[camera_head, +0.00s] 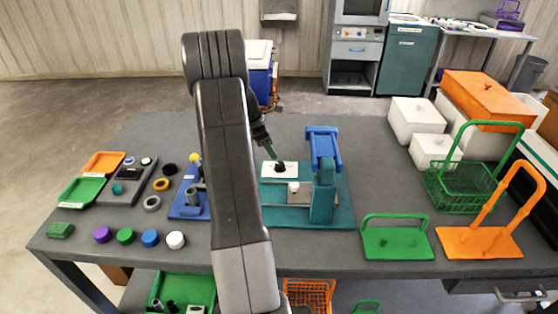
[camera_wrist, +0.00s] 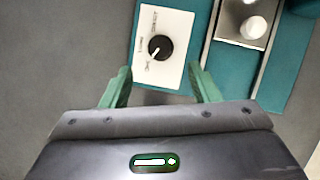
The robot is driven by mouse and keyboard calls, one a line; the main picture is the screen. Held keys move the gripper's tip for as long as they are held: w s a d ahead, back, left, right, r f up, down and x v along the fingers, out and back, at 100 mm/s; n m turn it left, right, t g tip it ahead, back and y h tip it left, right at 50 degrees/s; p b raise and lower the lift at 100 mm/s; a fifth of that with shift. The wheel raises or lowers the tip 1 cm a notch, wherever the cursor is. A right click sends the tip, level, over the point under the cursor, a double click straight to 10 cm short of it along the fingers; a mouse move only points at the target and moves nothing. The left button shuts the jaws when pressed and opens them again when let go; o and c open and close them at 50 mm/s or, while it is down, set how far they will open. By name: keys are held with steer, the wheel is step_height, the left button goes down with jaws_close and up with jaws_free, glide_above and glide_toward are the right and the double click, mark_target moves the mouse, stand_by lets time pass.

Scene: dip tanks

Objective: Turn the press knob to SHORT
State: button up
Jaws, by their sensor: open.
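The press (camera_head: 322,180) is a teal and blue machine on a teal base plate on the table. Its black round knob (camera_head: 279,167) sits on a white panel (camera_head: 266,174) left of the press column. In the wrist view the knob (camera_wrist: 160,47) shows a white pointer line aimed to the lower left. Small labels on the panel (camera_wrist: 178,75) lie left of and above the knob; they are too small to read surely. My gripper (camera_wrist: 160,70) is open and empty, its green fingers apart on either side of the panel, the knob between and just beyond the tips.
A silver slide with a white round piece (camera_wrist: 253,27) lies right of the panel. A blue fixture (camera_head: 187,205) stands to the left. A green handled carrier (camera_head: 395,243) and an orange one (camera_head: 480,243) stand to the right. Several coloured pucks line the front left.

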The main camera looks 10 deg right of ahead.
mark_target(280, 164)
steer(key=p+x, duration=0.1)
steer(key=x, duration=0.7)
steer(key=shift+d+f, duration=0.1)
steer(key=shift+f, duration=0.2)
steer(key=c, duration=1)
